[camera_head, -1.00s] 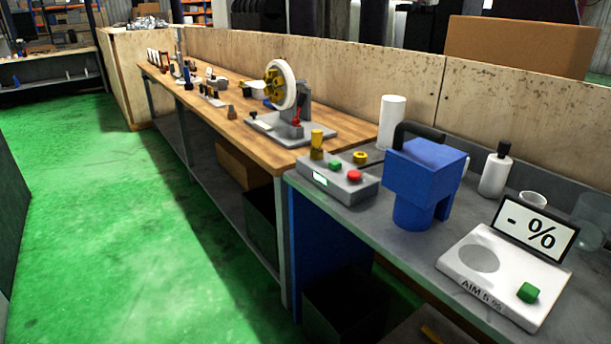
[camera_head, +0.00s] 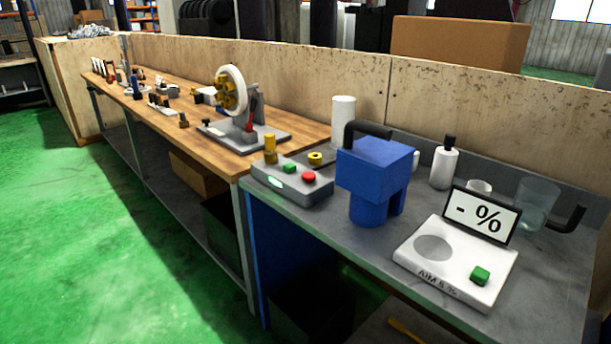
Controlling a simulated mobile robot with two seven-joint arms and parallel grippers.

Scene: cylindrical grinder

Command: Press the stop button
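A grey control box (camera_head: 290,184) sits near the left end of the grey bench. On its top are a red button (camera_head: 309,176), a green button (camera_head: 290,168) and a yellow upright knob (camera_head: 270,150). Another green button (camera_head: 480,275) is on the white device with the "- %" display (camera_head: 482,216). Neither of my grippers is in view.
A blue machine with a black handle (camera_head: 375,180) stands right of the control box. A white cylinder (camera_head: 343,121), a white bottle (camera_head: 443,165) and a clear beaker (camera_head: 537,201) stand behind. A wooden bench (camera_head: 180,120) with a wheel fixture (camera_head: 231,90) extends left. Green floor (camera_head: 110,250) is open.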

